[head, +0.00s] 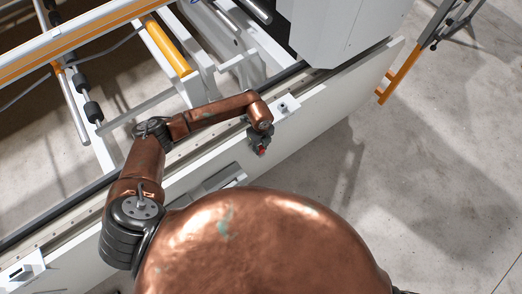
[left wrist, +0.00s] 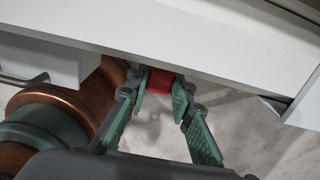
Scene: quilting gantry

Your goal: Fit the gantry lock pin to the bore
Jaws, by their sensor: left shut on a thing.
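My left gripper (head: 259,138) is just off the near side of the white gantry beam. It is shut on a small red part (head: 262,151), which I take to be the lock pin's head. In the left wrist view the red part (left wrist: 160,81) sits between the green-padded fingertips (left wrist: 160,88), close under the edge of a white panel. The rest of the pin is hidden. A small white block with a dark round spot (head: 283,106), possibly the bore, stands on the beam just above and right of the gripper. My right gripper is not in view.
The long white beam (head: 325,115) runs diagonally past the arm, with a rail along it. A large white housing (head: 340,35) stands beyond. An orange roller (head: 168,48) and frame bars lie behind the arm. Open concrete floor (head: 430,170) is at the right.

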